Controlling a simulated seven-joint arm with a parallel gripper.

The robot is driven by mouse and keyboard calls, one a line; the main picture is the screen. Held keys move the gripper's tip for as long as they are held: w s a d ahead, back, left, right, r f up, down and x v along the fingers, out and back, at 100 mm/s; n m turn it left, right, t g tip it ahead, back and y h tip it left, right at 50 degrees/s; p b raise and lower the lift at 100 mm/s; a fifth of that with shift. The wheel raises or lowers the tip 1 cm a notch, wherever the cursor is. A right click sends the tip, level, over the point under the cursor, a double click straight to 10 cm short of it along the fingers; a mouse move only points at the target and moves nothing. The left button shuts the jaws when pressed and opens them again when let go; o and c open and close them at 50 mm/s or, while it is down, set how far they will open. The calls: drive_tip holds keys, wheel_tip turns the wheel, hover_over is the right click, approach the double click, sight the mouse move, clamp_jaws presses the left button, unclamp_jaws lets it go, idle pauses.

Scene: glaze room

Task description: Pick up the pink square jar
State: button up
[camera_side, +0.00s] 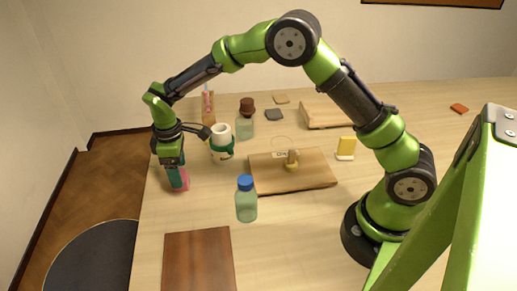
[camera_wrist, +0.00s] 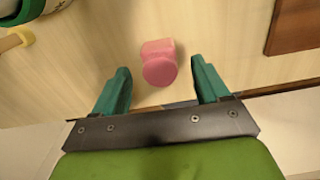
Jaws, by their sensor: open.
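The pink square jar (camera_wrist: 158,62) stands on the table in the wrist view, with a round pink top toward the camera. It lies just ahead of and between the two teal fingers of my gripper (camera_wrist: 160,88), which are apart and do not visibly touch it. In the side view my gripper (camera_side: 175,178) points down near the table's left edge. The pink jar (camera_side: 184,184) shows there only in part, behind the teal fingers.
A green-and-white container (camera_side: 221,152) stands right of my gripper. A blue-capped bottle (camera_side: 246,205) and a brown-capped bottle (camera_side: 244,127) stand further right. A wooden board (camera_side: 310,178) and a dark brown board (camera_side: 198,262) lie on the table (camera_side: 300,240). The left table edge is close.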

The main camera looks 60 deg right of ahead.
drive_tip(key=shift+f, duration=1.25)
drive_tip(key=shift+r, duration=0.1)
drive_tip(key=c, duration=1.3)
